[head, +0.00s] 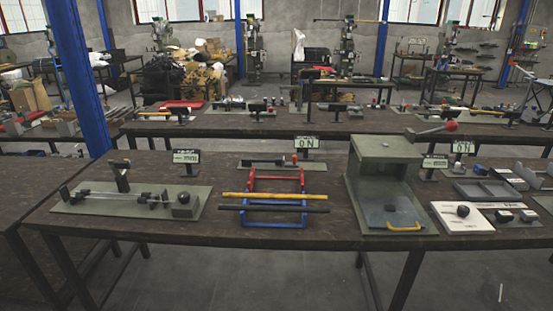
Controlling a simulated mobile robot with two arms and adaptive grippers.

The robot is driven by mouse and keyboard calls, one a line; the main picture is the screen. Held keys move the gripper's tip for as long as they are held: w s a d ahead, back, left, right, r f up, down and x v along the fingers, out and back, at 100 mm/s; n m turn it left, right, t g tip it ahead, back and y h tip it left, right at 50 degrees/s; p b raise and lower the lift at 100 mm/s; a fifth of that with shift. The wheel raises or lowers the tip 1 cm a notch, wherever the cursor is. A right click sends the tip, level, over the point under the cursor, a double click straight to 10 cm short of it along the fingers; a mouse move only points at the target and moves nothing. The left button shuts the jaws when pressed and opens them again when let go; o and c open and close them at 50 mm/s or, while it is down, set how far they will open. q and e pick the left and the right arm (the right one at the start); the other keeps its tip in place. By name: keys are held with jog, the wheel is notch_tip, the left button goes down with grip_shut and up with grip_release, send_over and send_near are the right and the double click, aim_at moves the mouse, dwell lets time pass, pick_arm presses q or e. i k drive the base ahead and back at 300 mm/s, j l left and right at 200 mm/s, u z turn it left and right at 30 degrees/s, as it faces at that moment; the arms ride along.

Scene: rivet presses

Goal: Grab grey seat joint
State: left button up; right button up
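Neither of my grippers shows in the head view. I cannot tell for sure which part is the grey seat joint. Grey parts show at the right of the near table (340,222): a grey divided tray (485,192) and a grey block (538,176) beside it. A chair-like frame with red (275,172), yellow (262,196), black (258,209) and blue (275,222) bars stands at the table's middle. A green press housing (386,165) stands right of it, with a small dark piece on its floor and a yellow handle (404,228) at its front.
A green plate with a clamp fixture (130,200) lies on the left. A white board with a black knob (462,215) lies at the right front. Small display signs (306,142) stand along the back. A blue post (76,75) rises behind the table's left. More benches stand behind.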

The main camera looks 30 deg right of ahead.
aim_at(527, 215)
jog(key=z, duration=2.55)
jog(key=i+l+u, duration=0.1)
jog(key=i+l, duration=0.45)
jog(key=i, duration=0.1)
